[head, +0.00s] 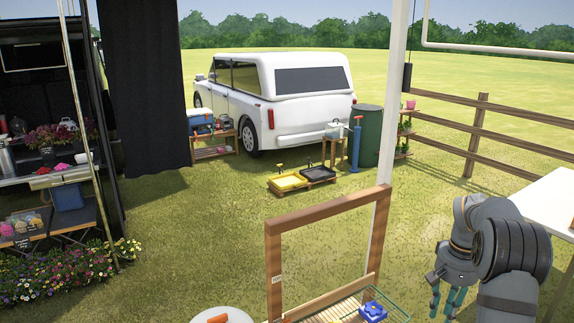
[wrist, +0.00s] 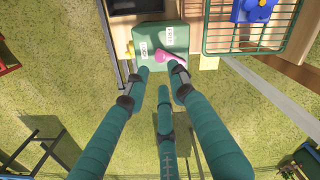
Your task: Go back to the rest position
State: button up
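My gripper (head: 447,303) hangs at the lower right in the head view, pointing down, beside the wooden frame and clear of the white table. In the wrist view its teal fingers (wrist: 160,76) are spread apart with nothing between them. Below them in that view is a green container (wrist: 147,32) with white labels. A pink item (wrist: 170,57) shows at the container's edge, beyond the fingertips; whether it lies inside cannot be told.
A wooden frame (head: 272,255) stands left of my arm. A green wire basket (head: 397,304) holds a blue flower-shaped item (head: 373,311). A white table (head: 545,203) is at the right. Open grass lies between the frame and the fence (head: 480,135).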

notch_tip(320, 180, down, 8)
jog(key=shift+s+f, duration=0.1)
jog(key=shift+f, duration=0.1)
jog(key=shift+a+r+m, duration=0.15)
jog(key=shift+a+m, duration=0.35)
jog(key=shift+m, duration=0.6)
jog(key=shift+d+n, duration=0.35)
jog(key=shift+n, duration=0.35)
notch_tip(320, 180, up, 12)
jog(key=shift+n, duration=0.4)
jog(key=shift+d+f, duration=0.15)
jog(key=shift+f, duration=3.05)
